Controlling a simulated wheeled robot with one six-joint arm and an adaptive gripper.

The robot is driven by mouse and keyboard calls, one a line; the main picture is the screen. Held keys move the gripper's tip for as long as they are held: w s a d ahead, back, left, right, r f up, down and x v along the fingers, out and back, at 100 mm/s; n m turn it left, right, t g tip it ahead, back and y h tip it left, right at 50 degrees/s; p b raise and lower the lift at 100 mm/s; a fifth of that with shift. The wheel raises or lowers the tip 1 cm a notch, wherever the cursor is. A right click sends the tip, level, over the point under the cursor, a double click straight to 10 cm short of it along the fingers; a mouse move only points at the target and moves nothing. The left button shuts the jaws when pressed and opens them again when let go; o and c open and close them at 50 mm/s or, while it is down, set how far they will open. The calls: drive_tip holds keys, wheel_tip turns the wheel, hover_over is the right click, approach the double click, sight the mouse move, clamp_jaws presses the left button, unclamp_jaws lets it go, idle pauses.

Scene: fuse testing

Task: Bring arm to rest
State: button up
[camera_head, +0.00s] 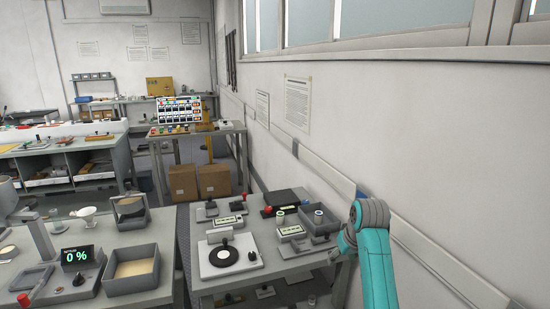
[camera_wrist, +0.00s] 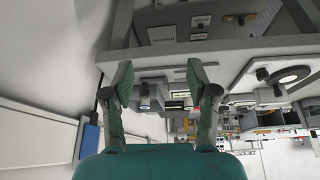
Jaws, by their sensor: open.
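My gripper (camera_wrist: 158,78) shows in the wrist view with its two fingers spread wide apart and nothing held between them. In the head view my teal arm stands at the lower right, beside the right edge of the testing table (camera_head: 213,287). The gripper itself is hard to make out there.
A round black dial device (camera_head: 232,256) and several small testers stand on the table. A wall (camera_head: 420,140) with a rail runs close along my arm's right. Cardboard boxes (camera_head: 213,180) sit farther back.

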drive_tip(key=s+f+t, duration=0.1)
drive_tip(key=s+f, duration=0.3)
drive_tip(key=f, duration=0.3)
drive_tip(key=s+f+m+t, duration=0.1)
drive_tip(key=s+f, duration=0.3)
drive_tip(key=f, duration=0.3)
drive_tip(key=s+f+t, duration=0.1)
drive_tip(key=s+f, duration=0.3)
drive_tip(key=f, duration=0.3)
drive_tip(key=s+a+f+t, duration=0.1)
drive_tip(key=s+f, duration=0.3)
drive_tip(key=s, duration=0.5)
drive_tip(key=s+f+t, duration=0.1)
drive_tip(key=s+f, duration=0.3)
drive_tip(key=s, duration=0.4)
drive_tip(key=s+r+m+t+h, duration=0.1)
drive_tip(key=s+r+t, duration=0.25)
drive_tip(key=s, duration=1.55)
drive_tip(key=s+r+t, duration=0.1)
drive_tip(key=s+r, duration=1.3)
drive_tip(key=r, duration=0.2)
drive_tip(key=shift+s+t, duration=0.25)
drive_tip(key=shift+t, duration=0.1)
drive_tip(key=shift+r, duration=0.1)
